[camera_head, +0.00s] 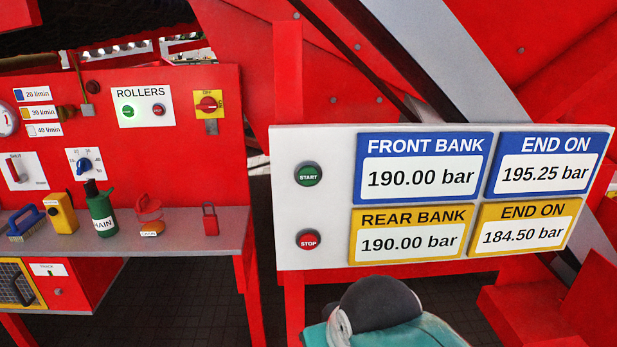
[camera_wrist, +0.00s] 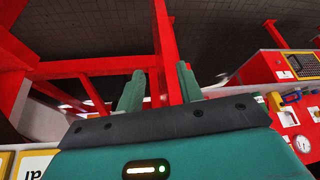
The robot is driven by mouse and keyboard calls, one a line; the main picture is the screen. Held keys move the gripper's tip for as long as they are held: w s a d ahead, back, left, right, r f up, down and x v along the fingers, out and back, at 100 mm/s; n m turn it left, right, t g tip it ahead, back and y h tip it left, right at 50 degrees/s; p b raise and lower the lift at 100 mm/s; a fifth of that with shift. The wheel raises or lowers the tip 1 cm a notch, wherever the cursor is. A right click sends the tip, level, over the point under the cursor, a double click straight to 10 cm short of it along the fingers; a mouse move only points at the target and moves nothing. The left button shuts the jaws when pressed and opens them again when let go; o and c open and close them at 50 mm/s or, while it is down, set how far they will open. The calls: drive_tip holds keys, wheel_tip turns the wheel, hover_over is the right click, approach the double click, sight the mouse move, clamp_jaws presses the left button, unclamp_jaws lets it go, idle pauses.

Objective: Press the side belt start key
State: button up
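A green round START key (camera_head: 308,174) sits on the left of a white panel (camera_head: 290,215) in the head view. A red STOP key (camera_head: 309,240) sits below it. No label reading "side belt" shows. A smaller green key (camera_head: 128,111) and red key (camera_head: 158,109) sit on the ROLLERS plate at the left. My gripper (camera_wrist: 160,88) shows in the wrist view with its two teal fingers apart and nothing between them. It points towards red frame bars and dark floor. Neither START nor STOP key shows in the wrist view.
Blue FRONT BANK (camera_head: 423,168) and yellow REAR BANK (camera_head: 410,233) displays fill the white panel's middle. Dark floor (camera_head: 185,300) lies below.

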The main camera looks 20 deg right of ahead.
clamp_jaws()
idle(1.8)
